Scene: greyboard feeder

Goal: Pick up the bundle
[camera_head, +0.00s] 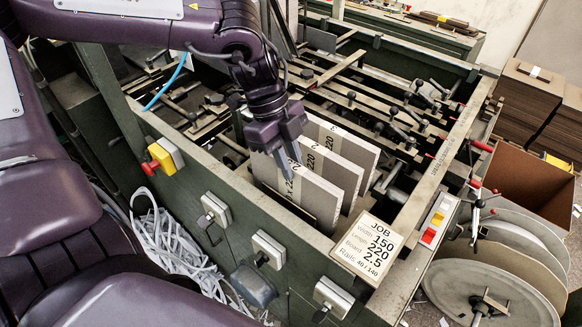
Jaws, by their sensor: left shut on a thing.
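Three upright grey board bundles stand one behind another in the feeder (215,160), each with a paper band printed 220. The front bundle (318,200) is nearest me, with the middle bundle (345,178) and the back bundle (355,148) behind it. My left gripper (288,166) reaches down from the upper left and is shut on the front bundle at its top left edge. My right gripper is not in view.
A job card (370,247) on the front wall reads 150, 220, 2.5. Metal rails with clamps (350,95) cross the feeder behind the bundles. Knobs and a red emergency button (150,168) stick out in front. Brown board stacks (527,100) stand at the right.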

